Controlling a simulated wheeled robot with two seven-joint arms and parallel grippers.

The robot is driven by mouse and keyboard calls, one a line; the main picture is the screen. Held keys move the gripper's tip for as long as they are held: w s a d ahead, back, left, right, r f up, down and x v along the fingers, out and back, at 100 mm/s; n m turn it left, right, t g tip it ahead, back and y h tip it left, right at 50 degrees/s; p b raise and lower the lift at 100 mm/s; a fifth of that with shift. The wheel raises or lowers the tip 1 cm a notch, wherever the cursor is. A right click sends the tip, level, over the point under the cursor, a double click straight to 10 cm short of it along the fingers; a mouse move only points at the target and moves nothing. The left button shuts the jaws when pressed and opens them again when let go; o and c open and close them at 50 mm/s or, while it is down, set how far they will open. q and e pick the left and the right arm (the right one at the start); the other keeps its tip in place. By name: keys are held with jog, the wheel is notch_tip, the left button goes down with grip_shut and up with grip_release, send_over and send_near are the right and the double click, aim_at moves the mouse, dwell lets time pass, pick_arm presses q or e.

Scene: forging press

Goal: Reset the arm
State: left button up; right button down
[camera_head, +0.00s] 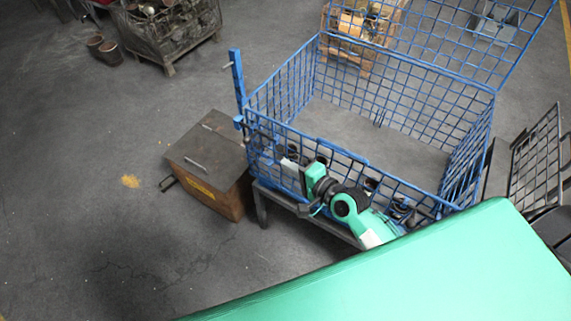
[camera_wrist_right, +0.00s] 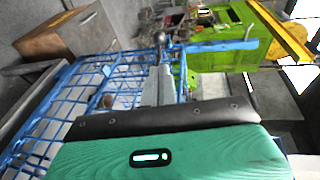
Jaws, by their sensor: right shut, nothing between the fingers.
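My right arm reaches over the near side of the blue wire-mesh basket (camera_head: 345,160), with its green and black wrist in front of the mesh. My right gripper (camera_head: 289,163) is small and partly lost against the wires at the basket's near left part. In the right wrist view, its grey fingers (camera_wrist_right: 160,80) are together with nothing between them. Blue wires lie beside and beyond them; I cannot tell whether they touch. My left gripper is not in view.
A brown metal box (camera_head: 210,160) stands left of the basket. Dark parts (camera_head: 372,184) lie inside the basket's near side. A loaded wire crate (camera_head: 168,40) is at the back left. A green machine (camera_wrist_right: 225,45) shows in the wrist view.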

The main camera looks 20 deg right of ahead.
dwell(0.4)
jog(key=s+d+f+n+g+h, duration=0.2)
jog(key=s+f, duration=0.2)
jog(key=f, duration=0.7)
jog(key=s+d+f+n+g+h, duration=0.1)
jog(key=s+d+f+n+g, duration=0.15)
jog(key=f, duration=0.85)
jog(key=s+d+f+n+g+h, duration=0.15)
jog(key=s+f, duration=0.25)
jog(key=f, duration=0.8)
jog(key=s+f+n+g+h, duration=0.1)
jog(key=s+f+n+g, duration=0.1)
jog(key=s+f, duration=0.4)
jog(key=s+d+f+n+g, duration=0.1)
jog(key=s+f+n, duration=0.3)
jog(key=s, duration=1.2)
jog(key=s+d+f+n+g+h, duration=0.1)
jog(key=s+f+n+g, duration=0.2)
jog(key=s+f, duration=0.7)
jog(key=shift+s+d+g+h, duration=0.2)
jog(key=shift+s+g+h, duration=0.2)
jog(key=shift+g, duration=0.1)
